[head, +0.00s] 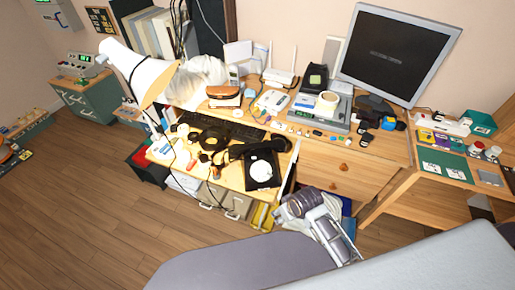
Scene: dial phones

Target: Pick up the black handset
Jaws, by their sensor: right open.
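A black dial phone (263,181) with a round white dial stands at the front right of the cluttered desk. A dark, elongated shape that looks like its black handset (258,148) lies across the back of the phone. It is small in the picture and hard to separate from the dark things beside it. My right gripper (312,208) is below and to the right of the phone in the picture, in front of the desk drawers. It is open and apart from the handset. My left gripper is not in view.
A white lamp (150,75) leans over the desk's left side. A black keyboard (225,128) lies behind the phone, and a monitor (397,52) stands at the back right. A side table (432,192) with small items is at the right.

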